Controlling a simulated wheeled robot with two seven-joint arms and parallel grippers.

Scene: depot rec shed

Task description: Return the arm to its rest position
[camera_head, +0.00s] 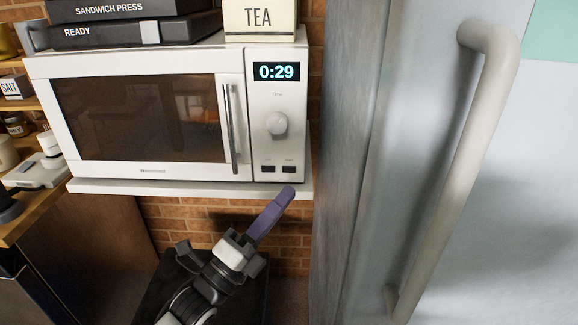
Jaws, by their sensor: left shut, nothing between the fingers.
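My left gripper (287,191) shows in the head view at the lower middle, its purple fingers shut together and empty. Its arm comes up from the bottom of the picture, and the fingers point up and to the right. The fingertips are just below the right end of the microwave (280,95), in front of the edge of the white shelf under it. I cannot tell whether they touch anything. The microwave door is shut and its display reads 0:29. My right gripper is not in view.
A fridge with a long pale handle (462,165) stands close on the right. A black sandwich press box (135,28) and a tea box (260,20) sit on the microwave. Wooden shelves (48,205) with jars and a scale are at left. A brick wall is behind.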

